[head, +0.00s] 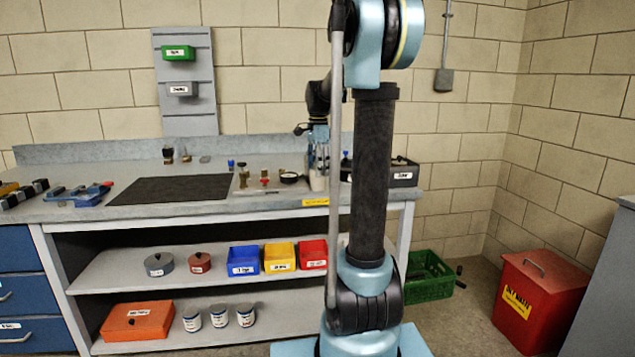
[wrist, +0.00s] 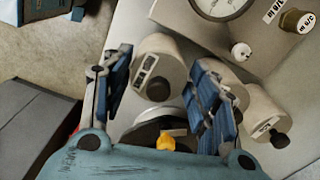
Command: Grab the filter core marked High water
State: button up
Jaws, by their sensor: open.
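In the wrist view several cream filter cores with dark round ends lie or stand on the pale bench top. One filter core (wrist: 165,58) is between my spread fingers, with a small label on its side that I cannot read surely. A second core (wrist: 232,75) is partly hidden behind my right finger. A third core (wrist: 262,112) is right of that finger, its label also too small to read. My gripper (wrist: 163,65) is open, with blue finger pads, and holds nothing. In the head view my gripper (head: 318,140) is over the bench, just above a pale core (head: 318,182).
A gauge (wrist: 222,5), a brass cap (wrist: 297,20) and a white knob (wrist: 240,51) are near the cores. In the head view a black mat (head: 170,190) lies left on the bench, and a dark labelled box (head: 400,174) stands to the right of my gripper.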

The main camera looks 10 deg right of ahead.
jog(key=shift+a+f, duration=0.1)
jog(key=shift+f, duration=1.6)
jog(key=c, duration=0.9)
jog(key=shift+c, duration=0.2)
